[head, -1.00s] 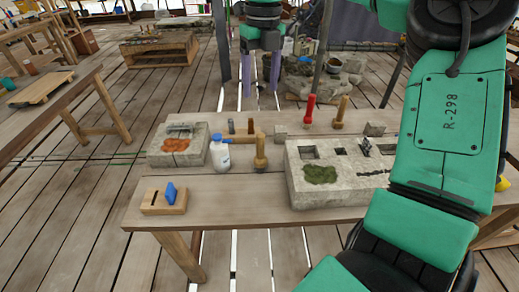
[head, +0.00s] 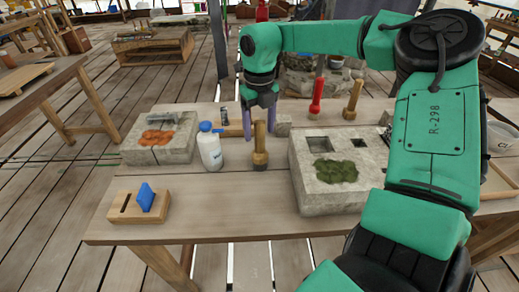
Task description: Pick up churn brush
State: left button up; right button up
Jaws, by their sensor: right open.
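My right gripper (head: 259,132) points down over the table, its two purple fingers apart and empty. A short upright wooden-handled tool (head: 260,146) with a wider foot shows between and just below the fingertips; it may be the churn brush. I cannot tell whether the fingers are around it or behind it. Other upright tools are a red-handled one (head: 316,97) and a wooden-handled one (head: 352,100), to the right of the gripper. A small dark-topped piece (head: 224,117) stands at left. My left gripper is not in view.
A white bottle with a blue cap (head: 210,148) stands close left of the wooden tool. A mossy stone block with square holes (head: 325,196) is at right. A stone with an orange patch (head: 180,150) and a wooden block holding a blue piece (head: 125,208) are at left. The table front (head: 230,220) is clear.

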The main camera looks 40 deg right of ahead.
aim_at(260, 145)
jog(key=shift+f, duration=1.45)
grip_shut()
jog(key=shift+r, duration=0.15)
